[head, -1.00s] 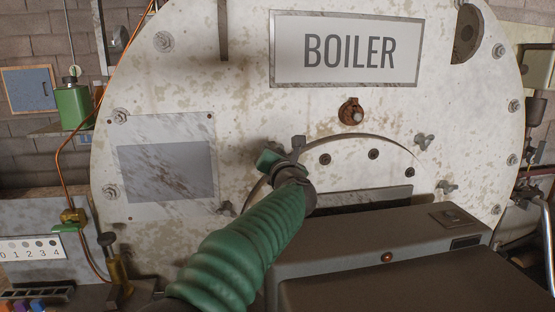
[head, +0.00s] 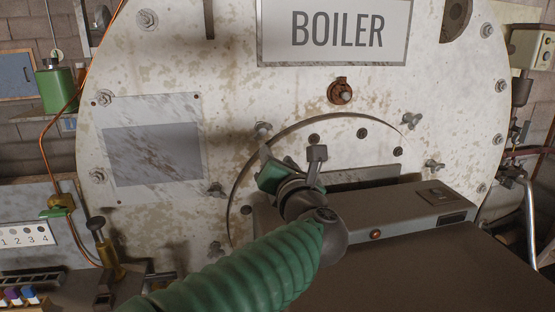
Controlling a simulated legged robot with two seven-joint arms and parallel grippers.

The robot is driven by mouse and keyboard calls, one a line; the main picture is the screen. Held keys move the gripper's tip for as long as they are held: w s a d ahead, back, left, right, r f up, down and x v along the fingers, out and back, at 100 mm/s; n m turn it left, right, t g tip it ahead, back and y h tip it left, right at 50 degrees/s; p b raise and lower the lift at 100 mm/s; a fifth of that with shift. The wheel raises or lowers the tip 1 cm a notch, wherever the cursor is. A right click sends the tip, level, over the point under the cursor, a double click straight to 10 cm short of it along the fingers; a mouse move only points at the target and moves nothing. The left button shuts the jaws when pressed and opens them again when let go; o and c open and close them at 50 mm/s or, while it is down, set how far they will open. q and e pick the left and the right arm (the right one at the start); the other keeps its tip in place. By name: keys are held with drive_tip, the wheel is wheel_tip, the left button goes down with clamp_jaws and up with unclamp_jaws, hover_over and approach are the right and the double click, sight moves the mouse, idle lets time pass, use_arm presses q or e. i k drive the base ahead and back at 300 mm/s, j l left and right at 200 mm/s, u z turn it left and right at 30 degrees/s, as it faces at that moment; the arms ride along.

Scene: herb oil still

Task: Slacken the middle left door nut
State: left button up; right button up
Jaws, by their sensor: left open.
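The boiler (head: 330,95) fills the view, with a round door (head: 245,185) low in its middle. The middle left door nut (head: 214,189) is a grey wing nut at the door's left edge. An upper left wing nut (head: 263,131) sits above and right of it. My left gripper (head: 292,160) is open in front of the door, right of the middle left nut and just below the upper left nut. It appears empty and apart from the middle left nut. The gripper and its green-sleeved arm hide part of the door. My right gripper is not in view.
More wing nuts sit on the right, one at the upper right (head: 411,120) and one at the middle right (head: 434,164). A rusty fitting (head: 341,92) is above the door. A brass valve (head: 105,250) stands at the lower left.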

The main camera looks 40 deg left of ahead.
sight(215, 191)
drive_tip(key=k, duration=1)
